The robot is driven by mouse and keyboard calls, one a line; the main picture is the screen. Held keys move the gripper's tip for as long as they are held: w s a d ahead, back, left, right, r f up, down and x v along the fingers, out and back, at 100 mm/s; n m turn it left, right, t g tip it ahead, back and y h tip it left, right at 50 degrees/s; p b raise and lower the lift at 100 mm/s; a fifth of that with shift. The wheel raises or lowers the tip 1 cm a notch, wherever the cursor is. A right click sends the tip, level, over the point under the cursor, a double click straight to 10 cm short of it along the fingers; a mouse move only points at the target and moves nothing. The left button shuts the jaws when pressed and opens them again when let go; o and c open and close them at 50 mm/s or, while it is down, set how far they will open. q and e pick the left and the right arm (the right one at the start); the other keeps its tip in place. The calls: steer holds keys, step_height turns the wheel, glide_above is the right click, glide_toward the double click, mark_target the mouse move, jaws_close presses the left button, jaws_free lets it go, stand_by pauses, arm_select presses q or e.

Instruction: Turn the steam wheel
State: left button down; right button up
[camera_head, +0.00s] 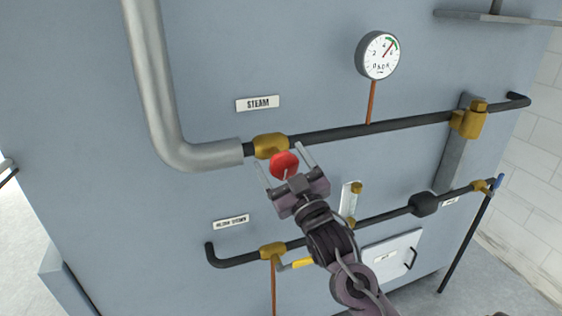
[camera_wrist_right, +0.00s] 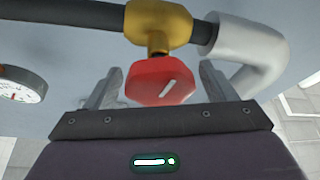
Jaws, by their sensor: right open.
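The steam wheel (camera_head: 284,163) is a red knob below a brass valve (camera_head: 270,146) on the dark upper pipe, under the "STEAM" label (camera_head: 258,103). My right gripper (camera_head: 285,160) is open, with one finger on each side of the red wheel. In the right wrist view the steam wheel (camera_wrist_right: 161,81) sits between the two open fingers, with visible gaps on both sides, and it hangs from the brass valve (camera_wrist_right: 158,22) by a short stem. My left gripper is out of view.
A round gauge (camera_head: 378,55) stands above the upper pipe (camera_head: 400,126). A lower pipe (camera_head: 385,213) carries a yellow-handled valve (camera_head: 302,263). A thick silver pipe (camera_head: 155,90) bends in at left. A brass fitting (camera_head: 468,123) is at right.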

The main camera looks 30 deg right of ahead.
mark_target(287, 171)
steer(key=b+v, duration=0.2)
steer(key=v, duration=0.3)
steer(key=shift+s+f, duration=0.25)
steer(key=shift+s, duration=0.05)
steer(key=shift+s+f+b, duration=0.1)
steer(key=shift+s+b, duration=0.25)
steer(key=shift+s, duration=0.3)
